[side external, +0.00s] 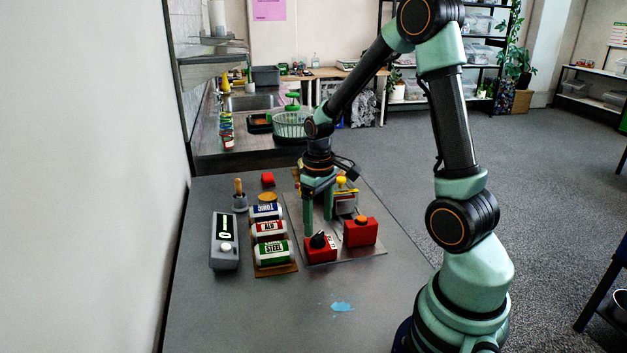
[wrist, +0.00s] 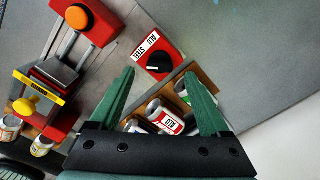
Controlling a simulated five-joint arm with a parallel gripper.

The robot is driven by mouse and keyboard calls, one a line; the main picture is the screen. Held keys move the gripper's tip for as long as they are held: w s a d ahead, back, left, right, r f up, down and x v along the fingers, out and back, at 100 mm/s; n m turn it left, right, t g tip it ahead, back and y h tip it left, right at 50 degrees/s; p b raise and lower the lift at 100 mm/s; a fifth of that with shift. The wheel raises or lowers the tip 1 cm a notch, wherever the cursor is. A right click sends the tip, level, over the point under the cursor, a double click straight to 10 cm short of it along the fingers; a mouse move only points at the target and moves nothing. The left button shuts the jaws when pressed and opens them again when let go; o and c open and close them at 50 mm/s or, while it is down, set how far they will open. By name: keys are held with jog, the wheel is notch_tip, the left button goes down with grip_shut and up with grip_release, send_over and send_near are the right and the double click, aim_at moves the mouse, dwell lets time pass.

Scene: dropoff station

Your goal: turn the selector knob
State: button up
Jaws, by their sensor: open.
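The selector knob (side external: 318,240) is black and sits on a red box (side external: 320,255) at the front of a metal plate. In the wrist view the black knob (wrist: 153,68) shows on the red box's face, beside a white label with dark print. My gripper (side external: 318,227) points down just behind and above the knob in the side view. Its two green fingers are apart with nothing held. In the wrist view the knob appears between the fingertips (wrist: 160,75), near their far ends. I cannot tell whether either finger touches the knob.
A red box with an orange button (side external: 361,230) stands right of the knob box. A rack of labelled cans (side external: 270,233) and a grey device (side external: 224,241) stand to the left. A yellow-knobbed lever (wrist: 24,106) is near. The table front is clear except for a blue patch (side external: 342,307).

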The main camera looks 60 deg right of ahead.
aim_at(318, 234)
jog(key=shift+f, duration=1.85)
grip_shut()
